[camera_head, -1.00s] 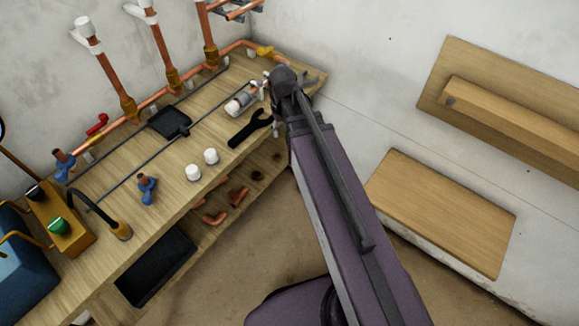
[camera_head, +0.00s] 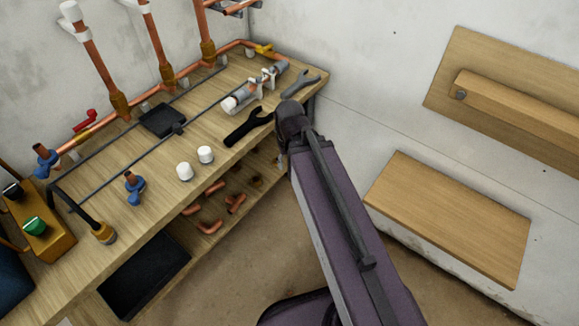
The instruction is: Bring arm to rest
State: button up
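My arm, a purple link with a black joint at its upper end, reaches up from the bottom of the head view over the floor beside the bench's right end. My gripper does not show; the visible part of the arm ends at the black joint. The wooden workbench (camera_head: 150,195) fills the left and middle. A black wrench (camera_head: 248,126) and a grey open-ended wrench (camera_head: 301,84) lie on it, left and above the joint. A white-ended cylindrical fitting (camera_head: 243,97) lies between them, near small white supports.
Two white caps (camera_head: 185,171), a blue-handled valve (camera_head: 134,188) and a black tray (camera_head: 162,120) are on the bench. Copper pipes (camera_head: 158,45) rise at the back. A lower shelf holds copper elbows (camera_head: 209,226). A wooden box top (camera_head: 447,215) stands right; bare floor (camera_head: 290,235) lies between.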

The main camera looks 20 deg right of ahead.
jog(key=shift+s, duration=0.3)
jog(key=shift+r, duration=0.1)
notch_tip(320, 180, up, 16)
jog(key=p, duration=1.6)
